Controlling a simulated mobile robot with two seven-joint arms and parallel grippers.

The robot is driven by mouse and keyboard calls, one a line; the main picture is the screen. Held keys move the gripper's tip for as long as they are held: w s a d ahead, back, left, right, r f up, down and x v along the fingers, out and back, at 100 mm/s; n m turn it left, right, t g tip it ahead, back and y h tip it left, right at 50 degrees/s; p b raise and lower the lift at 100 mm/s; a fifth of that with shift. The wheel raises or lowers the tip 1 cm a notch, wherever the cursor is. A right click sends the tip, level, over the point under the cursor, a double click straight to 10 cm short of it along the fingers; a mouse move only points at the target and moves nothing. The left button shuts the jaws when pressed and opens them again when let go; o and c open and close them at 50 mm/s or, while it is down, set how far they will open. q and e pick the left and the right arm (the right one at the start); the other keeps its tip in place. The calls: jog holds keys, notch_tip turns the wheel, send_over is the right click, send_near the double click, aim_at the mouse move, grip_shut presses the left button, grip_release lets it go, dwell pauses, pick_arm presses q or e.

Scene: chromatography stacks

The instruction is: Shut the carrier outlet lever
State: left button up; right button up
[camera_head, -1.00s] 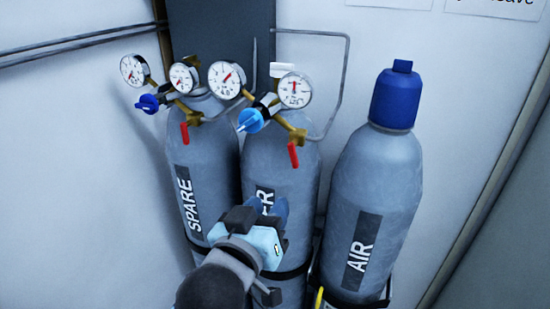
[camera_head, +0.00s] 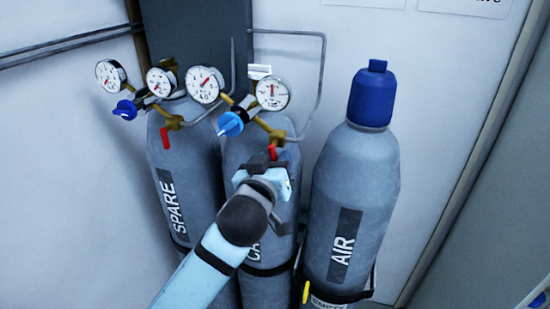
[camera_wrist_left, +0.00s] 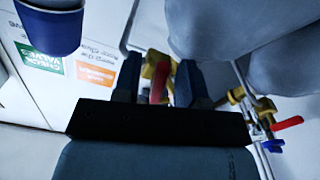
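The carrier cylinder (camera_head: 234,155) is the middle grey one, its label mostly hidden by my left arm. Its red outlet lever (camera_head: 272,152) hangs below the brass outlet, its lower part hidden behind my gripper. My left gripper (camera_head: 268,164) is right at this lever. In the left wrist view the red lever (camera_wrist_left: 158,82) shows between the two dark fingers of my left gripper (camera_wrist_left: 158,85). The fingers are apart, with a gap visible on both sides of the lever. My right gripper is in neither view.
The spare cylinder (camera_head: 168,165) stands left, with its own red lever (camera_head: 165,138). The air cylinder (camera_head: 375,160) with a blue cap (camera_head: 372,95) stands right. Gauges, a blue regulator knob (camera_head: 231,124) and a grey pipe (camera_head: 321,80) crowd the area above the lever.

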pick_arm(q)
jog(key=shift+w, duration=0.15)
grip_shut()
jog(key=m+p, duration=0.2)
jog(key=shift+a+r+p, duration=0.15)
jog(key=shift+a+p, duration=0.1)
jog(key=shift+p, duration=0.05)
jog(key=shift+w+a+m, duration=0.1)
jog(key=shift+m, duration=0.6)
jog(key=shift+f, duration=0.2)
grip_release()
